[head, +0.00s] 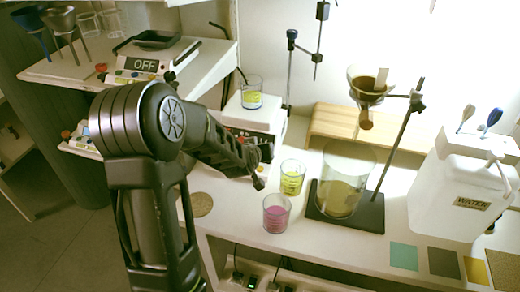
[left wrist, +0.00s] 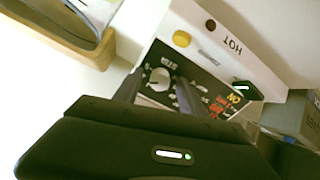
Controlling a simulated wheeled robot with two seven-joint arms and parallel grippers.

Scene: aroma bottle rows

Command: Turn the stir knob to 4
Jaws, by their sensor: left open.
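The stirrer hot plate (head: 272,112) is a white box that carries a beaker of yellow liquid (head: 252,95). My left arm covers most of its front in the head view. In the left wrist view its dark front panel (left wrist: 213,98) shows upside down, with a white round stir knob (left wrist: 159,79). My left gripper (left wrist: 160,90) is open at the panel, one finger on each side of the knob. I cannot tell whether the fingers touch it, or which number it points to. In the head view the left gripper (head: 258,167) is in front of the hot plate. My right gripper is not in view.
A beaker of yellow liquid (head: 292,178) and one of pink liquid (head: 276,214) stand close right of the gripper. A large beaker (head: 340,185) on a black stand base (head: 360,215) is farther right. A white water container (head: 455,190) stands at the right.

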